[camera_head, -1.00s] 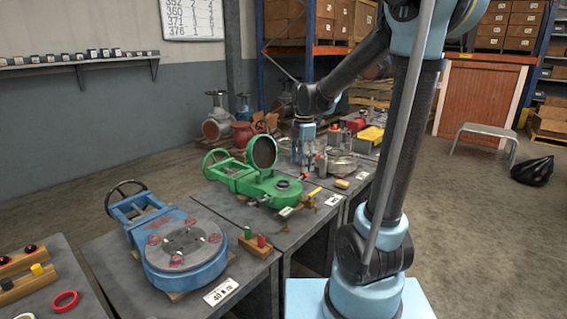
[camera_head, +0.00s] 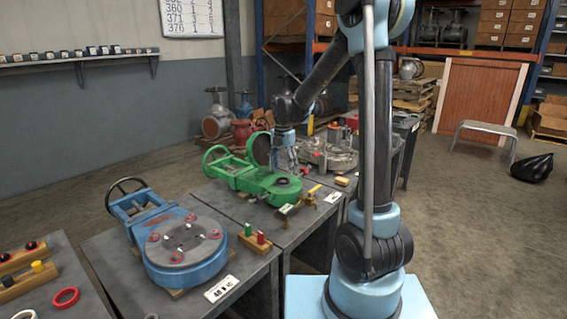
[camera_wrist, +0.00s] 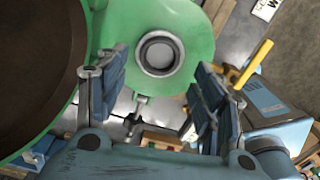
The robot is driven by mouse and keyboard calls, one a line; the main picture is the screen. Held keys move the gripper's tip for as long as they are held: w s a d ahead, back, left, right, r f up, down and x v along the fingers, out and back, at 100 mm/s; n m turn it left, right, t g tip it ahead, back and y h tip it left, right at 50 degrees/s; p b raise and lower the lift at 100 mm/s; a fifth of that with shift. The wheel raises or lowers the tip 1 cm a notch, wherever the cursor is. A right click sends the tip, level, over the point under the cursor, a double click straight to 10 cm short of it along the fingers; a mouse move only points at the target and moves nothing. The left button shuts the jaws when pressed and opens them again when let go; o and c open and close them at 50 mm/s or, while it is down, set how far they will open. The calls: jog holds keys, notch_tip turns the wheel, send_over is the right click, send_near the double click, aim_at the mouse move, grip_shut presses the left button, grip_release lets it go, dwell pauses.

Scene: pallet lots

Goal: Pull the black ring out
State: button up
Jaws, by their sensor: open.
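The black ring (camera_wrist: 159,34) sits in the round opening of a green valve body (camera_wrist: 198,30). In the wrist view it shows as a dark circle around a paler centre. In the head view the ring (camera_head: 283,182) is a small dark disc on top of the green body (camera_head: 262,190). My gripper (camera_wrist: 158,75) is open and empty, its two blue-grey fingers apart, with the ring showing beyond and between them. In the head view my gripper (camera_head: 285,155) hangs beside the raised round lid (camera_head: 259,149), above the valve. I cannot tell the exact height gap.
The raised lid, dark inside, fills the left of the wrist view (camera_wrist: 35,70). A yellow-handled tool (camera_wrist: 257,60) lies on the right. A blue valve (camera_head: 185,260) and a wooden block with green and red pegs (camera_head: 255,241) stand nearer. Metal parts (camera_head: 335,150) lie on the table behind.

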aim_at(283, 182)
jog(key=shift+f, duration=2.25)
jog(key=c, duration=1)
jog(key=shift+c, duration=0.2)
jog(key=shift+r, duration=0.2)
jog(key=shift+r, duration=1.6)
